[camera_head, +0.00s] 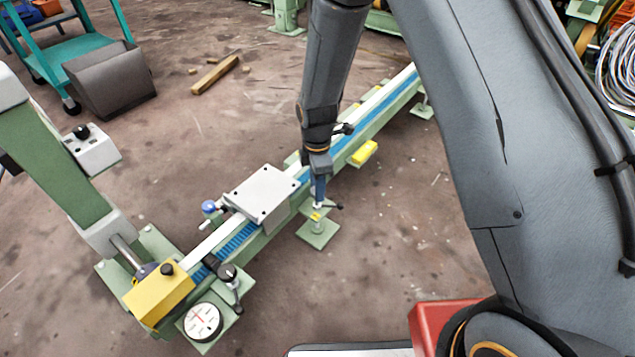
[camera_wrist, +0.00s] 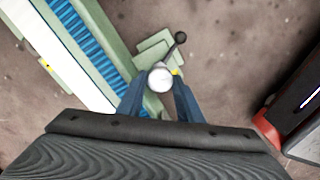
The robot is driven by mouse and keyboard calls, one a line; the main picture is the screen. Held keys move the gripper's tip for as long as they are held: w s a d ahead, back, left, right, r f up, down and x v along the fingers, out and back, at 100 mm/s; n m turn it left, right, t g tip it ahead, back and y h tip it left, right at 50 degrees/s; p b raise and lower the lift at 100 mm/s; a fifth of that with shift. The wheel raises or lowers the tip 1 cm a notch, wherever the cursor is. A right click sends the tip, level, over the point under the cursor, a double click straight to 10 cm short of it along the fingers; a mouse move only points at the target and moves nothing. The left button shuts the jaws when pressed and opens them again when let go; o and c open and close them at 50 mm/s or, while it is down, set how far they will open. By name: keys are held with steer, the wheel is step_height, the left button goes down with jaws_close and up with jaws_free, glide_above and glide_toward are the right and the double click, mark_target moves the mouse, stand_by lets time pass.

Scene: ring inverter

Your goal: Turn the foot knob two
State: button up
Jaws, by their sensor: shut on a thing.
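My gripper (camera_head: 318,190) points down beside the green rail (camera_head: 385,118), at a foot with a square green plate (camera_head: 318,236). In the wrist view its blue fingers (camera_wrist: 160,88) stand on either side of a round silver knob (camera_wrist: 160,78) and are shut on it. A short bar with a black ball (camera_wrist: 181,37) sticks out of the knob, up and to the right. The ball also shows in the head view (camera_head: 339,206). A small yellow mark (camera_head: 316,217) sits on the foot. I cannot read a number on it.
A grey plate carriage (camera_head: 262,196) sits on the rail left of my gripper. A yellow block (camera_head: 160,294) and dial gauge (camera_head: 202,321) are at the near end. A yellow piece (camera_head: 363,153) sticks out farther along. The floor right of the foot is clear.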

steer(key=m+p, duration=0.6)
steer(key=p, duration=0.1)
steer(key=shift+r, duration=0.2)
steer(key=m+p, duration=0.2)
steer(key=m, duration=0.2)
steer(key=shift+p, duration=0.4)
steer(key=m+p, duration=0.2)
steer(key=m, duration=0.1)
steer(key=shift+f+m, duration=0.1)
steer(key=shift+m, duration=0.2)
steer(key=m+p, duration=0.2)
steer(key=m, duration=0.3)
steer(key=shift+p, duration=0.4)
steer(key=m+p, duration=0.1)
steer(key=m, duration=0.5)
steer(key=shift+p, duration=0.35)
steer(key=o, duration=1)
steer(key=shift+f, duration=0.1)
steer(key=shift+o, duration=0.2)
